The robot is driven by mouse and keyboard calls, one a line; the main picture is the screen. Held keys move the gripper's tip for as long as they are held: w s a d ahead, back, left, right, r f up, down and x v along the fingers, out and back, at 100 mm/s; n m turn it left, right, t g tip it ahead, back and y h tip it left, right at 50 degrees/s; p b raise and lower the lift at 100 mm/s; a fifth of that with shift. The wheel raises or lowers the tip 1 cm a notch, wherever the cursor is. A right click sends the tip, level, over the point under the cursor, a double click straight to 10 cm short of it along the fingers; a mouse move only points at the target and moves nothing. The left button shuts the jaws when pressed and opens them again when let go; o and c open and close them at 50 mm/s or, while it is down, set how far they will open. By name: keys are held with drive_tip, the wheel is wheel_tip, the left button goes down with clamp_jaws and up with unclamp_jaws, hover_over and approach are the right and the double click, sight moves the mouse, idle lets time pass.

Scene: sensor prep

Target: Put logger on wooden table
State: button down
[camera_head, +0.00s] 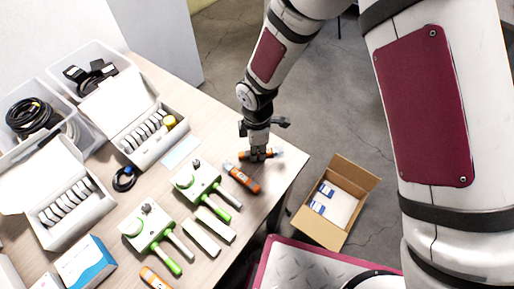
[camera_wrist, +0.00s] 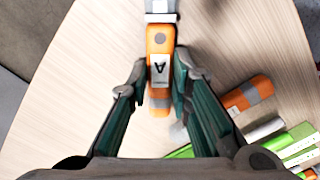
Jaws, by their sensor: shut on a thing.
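A second orange device (camera_head: 242,178) lies just left of and below my gripper in the head view.
Two green-and-white devices with handles (camera_head: 205,187) (camera_head: 150,232) lie left of my gripper. A third orange device (camera_head: 156,279) is at the front. White boxes (camera_head: 148,148), clear bins and cables fill the left. An open cardboard box (camera_head: 336,205) sits off the table's right edge.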

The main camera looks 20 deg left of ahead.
drive_tip(key=shift+f, duration=0.2)
drive_tip(key=c, duration=1.5)
unclamp_jaws()
drive_tip(key=shift+o, duration=0.2)
drive_tip(key=shift+r, duration=0.1)
wheel_tip(320, 180, up, 12)
drive_tip(key=shift+r, duration=0.15)
